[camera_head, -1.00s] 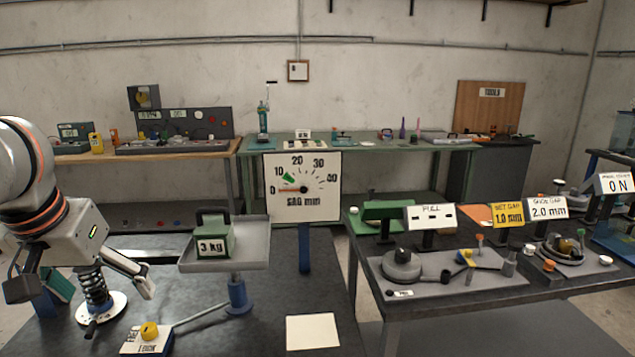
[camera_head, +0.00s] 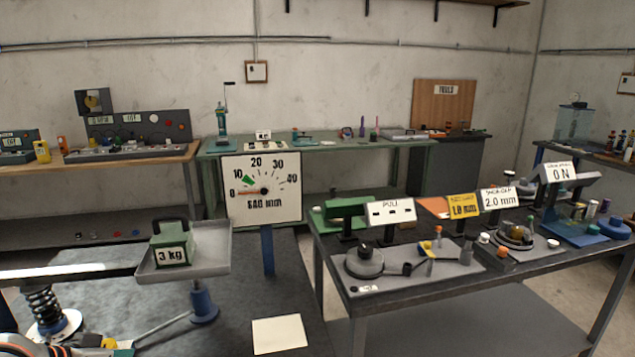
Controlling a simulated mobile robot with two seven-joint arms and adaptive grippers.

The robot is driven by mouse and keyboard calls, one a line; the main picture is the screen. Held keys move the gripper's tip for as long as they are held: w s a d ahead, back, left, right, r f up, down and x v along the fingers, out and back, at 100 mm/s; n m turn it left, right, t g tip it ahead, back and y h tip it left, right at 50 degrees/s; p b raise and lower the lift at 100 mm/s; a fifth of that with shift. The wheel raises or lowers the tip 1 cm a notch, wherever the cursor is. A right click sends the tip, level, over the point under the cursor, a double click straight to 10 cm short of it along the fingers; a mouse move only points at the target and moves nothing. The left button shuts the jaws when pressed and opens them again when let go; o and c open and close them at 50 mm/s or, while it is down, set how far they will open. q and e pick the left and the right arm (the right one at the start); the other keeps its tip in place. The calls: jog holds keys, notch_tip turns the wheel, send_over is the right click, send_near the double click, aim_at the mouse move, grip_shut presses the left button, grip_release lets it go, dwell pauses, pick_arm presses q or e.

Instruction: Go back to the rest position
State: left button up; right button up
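The green 3 kg weight (camera_head: 172,243) sits on the grey tray (camera_head: 212,245) at the end of a beam (camera_head: 70,274). The black coil spring (camera_head: 43,305) stands upright under the beam on a white round base (camera_head: 67,325). The SAG mm dial (camera_head: 262,205) stands behind the tray, its orange needle pointing near 0, with a green mark near 10. My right gripper is not in view.
The right table holds a PULL sign (camera_head: 391,211), a yellow gap sign (camera_head: 463,206), a 2.0 mm sign (camera_head: 498,198) and an ON sign (camera_head: 560,173). A blank white card (camera_head: 279,334) lies at the front. Floor shows between the two tables.

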pick_arm(q)
jog(key=s+d+f+m, duration=0.1)
jog(key=s+d+f, duration=0.4)
jog(key=f, duration=0.3)
jog(key=s+d+f+m+t, duration=0.1)
jog(key=s+d+f, duration=0.4)
jog(key=d+f, duration=0.2)
jog(key=s+d+f+t+y, duration=0.1)
jog(key=s+d+f, duration=0.3)
jog(key=d+f, duration=0.2)
notch_tip(320, 180, down, 3)
jog(key=shift+s+d+r+m, duration=0.1)
jog(key=shift+s+d+m, duration=0.2)
jog(key=shift+s+m, duration=0.1)
